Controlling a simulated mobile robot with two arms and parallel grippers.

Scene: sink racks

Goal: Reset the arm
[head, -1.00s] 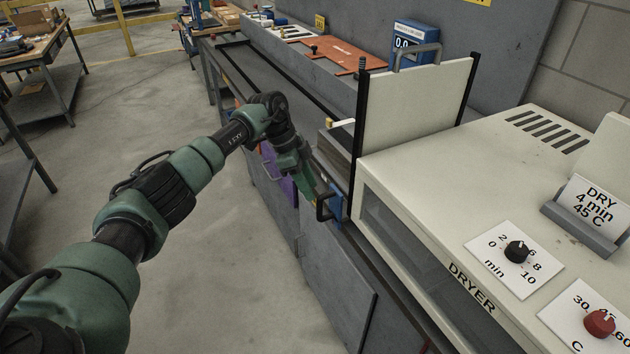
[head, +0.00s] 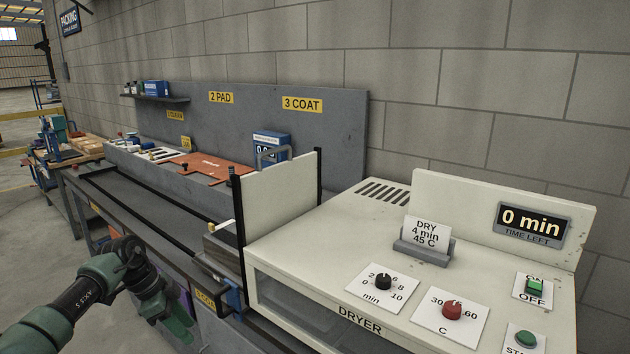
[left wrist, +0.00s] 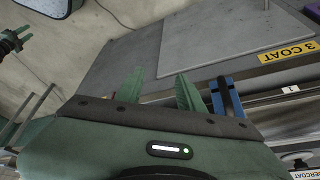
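My left arm comes in low at the left of the head view. Its gripper (head: 182,330) hangs beside the front of the grey bench, left of the dryer (head: 300,235). In the left wrist view the two green fingers (left wrist: 160,92) stand apart with nothing between them. A blue bracket (left wrist: 226,97) shows just right of them, apart from the fingers as far as I can tell. A dark green pronged part (left wrist: 12,42) at the left edge of that view looks like my right gripper; its opening is unclear. It does not show in the head view.
The dryer has a raised white door (head: 280,190), a black knob (head: 384,281), a red knob (head: 452,309) and a display (head: 531,224) reading 0 min. An orange mat (head: 205,167) lies on the bench. Open floor (head: 30,270) is at the left.

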